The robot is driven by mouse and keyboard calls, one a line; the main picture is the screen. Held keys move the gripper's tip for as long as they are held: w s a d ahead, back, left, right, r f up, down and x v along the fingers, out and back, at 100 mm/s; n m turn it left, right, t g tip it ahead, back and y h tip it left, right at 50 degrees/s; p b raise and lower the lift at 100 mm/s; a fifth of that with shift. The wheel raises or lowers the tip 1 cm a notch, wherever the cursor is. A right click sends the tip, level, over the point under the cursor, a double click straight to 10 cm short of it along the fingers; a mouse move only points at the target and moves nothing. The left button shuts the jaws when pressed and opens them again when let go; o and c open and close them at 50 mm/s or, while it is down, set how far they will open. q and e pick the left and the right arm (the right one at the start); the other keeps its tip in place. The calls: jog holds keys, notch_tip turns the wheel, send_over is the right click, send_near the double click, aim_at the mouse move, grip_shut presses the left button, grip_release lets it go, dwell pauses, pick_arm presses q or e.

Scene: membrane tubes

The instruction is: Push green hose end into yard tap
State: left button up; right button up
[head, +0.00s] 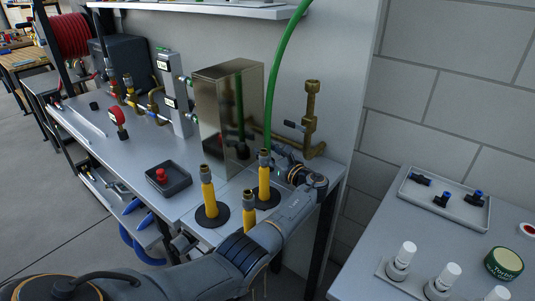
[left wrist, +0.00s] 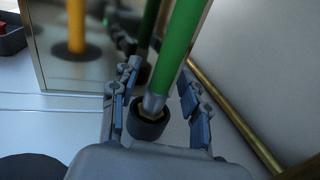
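The green hose (head: 283,62) hangs from above in the head view, its lower end by my left gripper (head: 281,163). In the left wrist view the hose (left wrist: 182,50) ends in a metal collar and dark end piece (left wrist: 147,121). My left gripper (left wrist: 161,90) has its fingers spread on both sides of the hose, with gaps visible; it looks open. A brass tap (head: 310,108), which seems to be the yard tap, stands upright by the wall, right of the hose and apart from it. Its lower pipe runs behind my gripper. My right gripper is not in view.
Yellow posts on dark round bases (head: 207,193) stand close to my left arm. A shiny metal box (head: 222,112) is just left of the hose. A black tray (head: 168,182) with a red button is farther left. A second table (head: 375,240) is at right.

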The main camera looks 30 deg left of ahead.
pick_arm(q)
grip_shut()
jog(key=shift+r, duration=0.1)
